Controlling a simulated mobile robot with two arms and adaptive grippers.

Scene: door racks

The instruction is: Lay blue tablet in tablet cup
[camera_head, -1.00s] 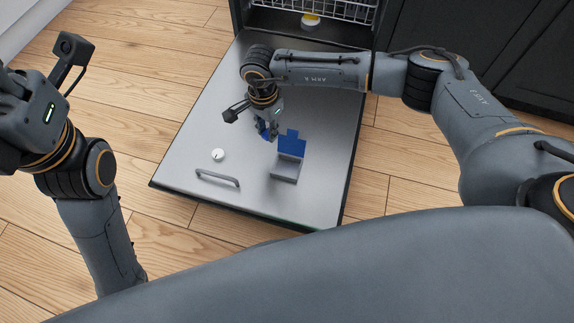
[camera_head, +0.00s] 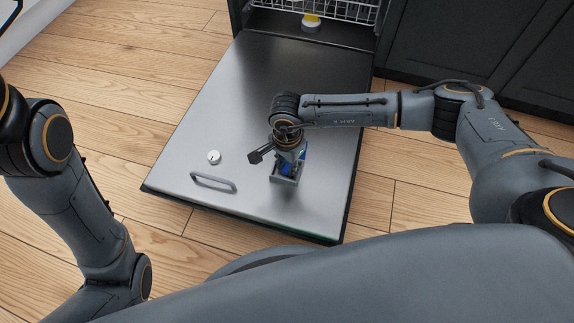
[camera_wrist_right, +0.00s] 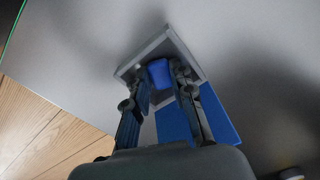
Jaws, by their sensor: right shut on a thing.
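The blue tablet (camera_wrist_right: 158,72) is between the fingertips of my right gripper (camera_head: 286,169), which is shut on it. In the right wrist view the fingertips and tablet are at the grey, square tablet cup (camera_wrist_right: 130,70), within its rim outline. I cannot tell whether the tablet touches the cup floor. The cup also shows in the head view (camera_head: 284,181), partly hidden by the gripper. Its blue lid (camera_wrist_right: 218,118) stands open. My left gripper is out of view; only its arm shows at the left.
The cup is on the lowered dishwasher door (camera_head: 215,110). A round white knob (camera_head: 214,157) and a bar handle (camera_head: 213,182) are left of the cup. A rack (camera_head: 345,10) is at the back. The door's middle is clear.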

